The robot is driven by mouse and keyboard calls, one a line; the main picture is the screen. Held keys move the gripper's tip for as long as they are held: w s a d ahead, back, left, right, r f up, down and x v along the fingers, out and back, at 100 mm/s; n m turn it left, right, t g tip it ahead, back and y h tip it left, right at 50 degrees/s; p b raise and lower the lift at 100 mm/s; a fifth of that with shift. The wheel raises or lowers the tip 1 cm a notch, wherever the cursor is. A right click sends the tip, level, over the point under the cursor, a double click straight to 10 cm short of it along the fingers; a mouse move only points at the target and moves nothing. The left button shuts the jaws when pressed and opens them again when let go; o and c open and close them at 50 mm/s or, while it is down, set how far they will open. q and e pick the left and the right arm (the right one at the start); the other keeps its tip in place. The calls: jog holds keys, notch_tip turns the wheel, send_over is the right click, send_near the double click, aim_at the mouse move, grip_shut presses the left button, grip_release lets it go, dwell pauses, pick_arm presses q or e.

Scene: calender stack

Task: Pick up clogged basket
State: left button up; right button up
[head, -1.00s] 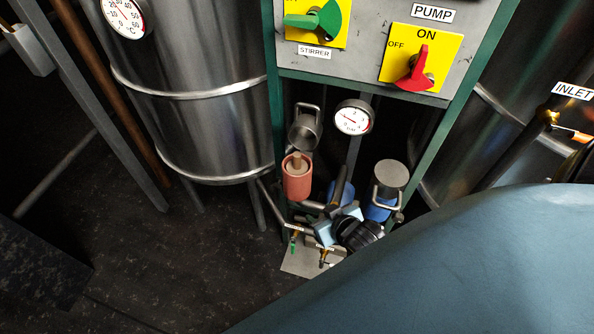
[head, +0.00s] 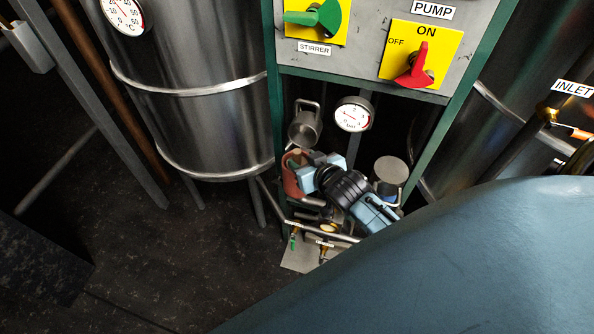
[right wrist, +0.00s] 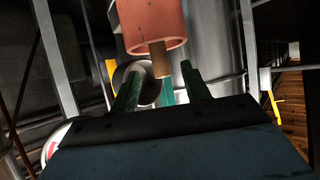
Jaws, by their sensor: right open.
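The red strainer pot (head: 290,176) stands low in the green frame, open at the top, partly behind my right gripper (head: 306,170). A tan basket piece (right wrist: 157,60) projects from the red pot (right wrist: 150,22), which appears upside down in the right wrist view. My right gripper (right wrist: 162,70) is open, its two dark green fingers pointing at the tan piece. The tips are near it, on either side in the picture; I cannot tell whether they touch. My left gripper is not in view.
A grey lid (head: 305,124) is tipped up behind the red pot. A round gauge (head: 353,115) and a second, capped pot (head: 390,170) stand to the right. The switch panel (head: 369,50) is above, and a steel tank (head: 200,120) is at left.

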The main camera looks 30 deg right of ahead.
aim_at(299, 157)
jog(key=x, duration=0.5)
jog(key=shift+r, duration=0.1)
jog(key=shift+c, duration=0.4)
grip_shut()
